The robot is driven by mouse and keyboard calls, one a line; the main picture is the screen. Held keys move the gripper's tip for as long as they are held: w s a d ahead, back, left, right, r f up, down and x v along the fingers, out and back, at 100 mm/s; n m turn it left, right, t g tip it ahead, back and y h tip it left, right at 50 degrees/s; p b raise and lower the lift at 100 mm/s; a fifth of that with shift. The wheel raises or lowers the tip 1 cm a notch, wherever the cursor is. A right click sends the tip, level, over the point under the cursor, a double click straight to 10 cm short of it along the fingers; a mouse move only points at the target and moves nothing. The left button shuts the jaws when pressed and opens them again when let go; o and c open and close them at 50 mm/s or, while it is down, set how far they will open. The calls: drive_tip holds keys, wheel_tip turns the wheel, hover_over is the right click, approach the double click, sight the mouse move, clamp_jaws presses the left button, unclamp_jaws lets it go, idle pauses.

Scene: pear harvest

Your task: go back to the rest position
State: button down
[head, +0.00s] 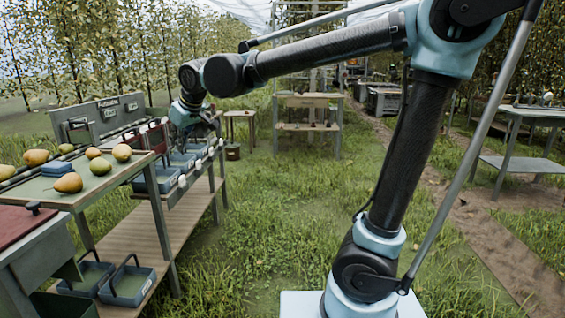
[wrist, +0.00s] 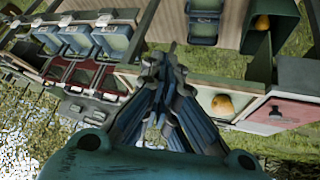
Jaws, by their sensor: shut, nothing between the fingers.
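My arm reaches left across the head view, with my gripper (head: 203,128) over the far part of the sorting bench, above the blue trays (head: 168,178). In the wrist view my gripper (wrist: 160,56) points away from the camera with its fingers together and nothing between them. Several yellow-orange pears lie on the near tabletop (head: 30,190), including one pear (head: 68,183) at its front edge. In the wrist view one pear (wrist: 222,106) lies on the tabletop to the right of the fingers, apart from them.
Blue trays (wrist: 112,40) and red trays (wrist: 82,74) line the bench in the wrist view. Blue handled crates (head: 127,285) stand on the lower shelf. A wooden stand (head: 308,102) is farther back, and another table (head: 525,163) is at right. Grass between them is open.

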drive_tip(key=w+d+f+m+h, duration=0.1)
drive_tip(key=d+f+m, duration=0.15)
drive_tip(key=d, duration=0.75)
drive_tip(key=w+d+f+m+h, duration=0.1)
drive_tip(key=d+f, duration=0.3)
drive_tip(key=d, duration=0.6)
drive_tip(key=w+d+f+m+h, duration=0.2)
drive_tip(key=d+f, duration=0.1)
drive_tip(key=d, duration=0.8)
drive_tip(key=s+d+f+m+g+h, duration=0.1)
drive_tip(key=s+d+f+m, duration=0.2)
drive_tip(key=s+d+f, duration=0.4)
drive_tip(key=s+d+f+m+g, duration=0.1)
drive_tip(key=s+d+f+m, duration=0.3)
drive_tip(key=s+d+f, duration=0.4)
drive_tip(key=d, duration=0.5)
drive_tip(key=shift+s+d+f+h, duration=0.2)
drive_tip(key=shift+s+d+h, duration=0.1)
drive_tip(key=shift+s+h, duration=0.1)
drive_tip(key=shift+a, duration=0.1)
